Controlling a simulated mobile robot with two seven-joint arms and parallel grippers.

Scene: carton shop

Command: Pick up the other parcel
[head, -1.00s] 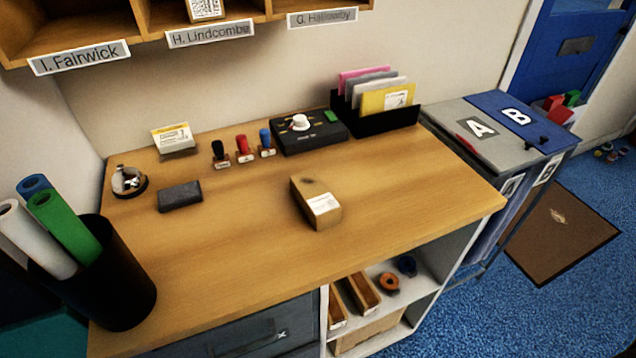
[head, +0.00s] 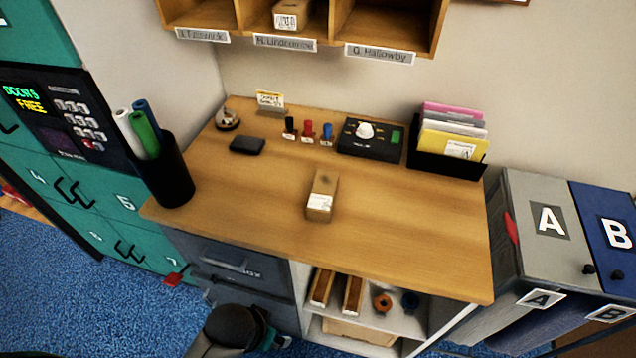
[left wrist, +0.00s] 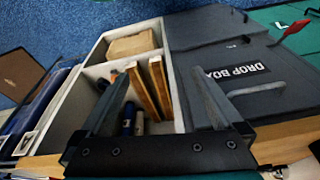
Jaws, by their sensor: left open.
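A small brown parcel (head: 321,195) with a white label lies on the wooden counter (head: 400,225), near its middle. Another labelled parcel (head: 291,16) sits in the H. Lindcombe pigeonhole above the counter. My left gripper (left wrist: 155,95) is open and empty in the left wrist view, its two dark fingers apart in front of the shelves and drawer under the counter. Part of my left arm shows at the bottom of the head view, below and in front of the counter; its fingertips cannot be made out there. My right gripper is not in view.
Behind the parcel stand stamps (head: 308,130), a black device (head: 370,138) and a file rack (head: 447,150). A black bin of rolls (head: 168,178) is at the left end. Lockers (head: 85,190) stand left, A and B bins (head: 545,230) right. The counter around the parcel is clear.

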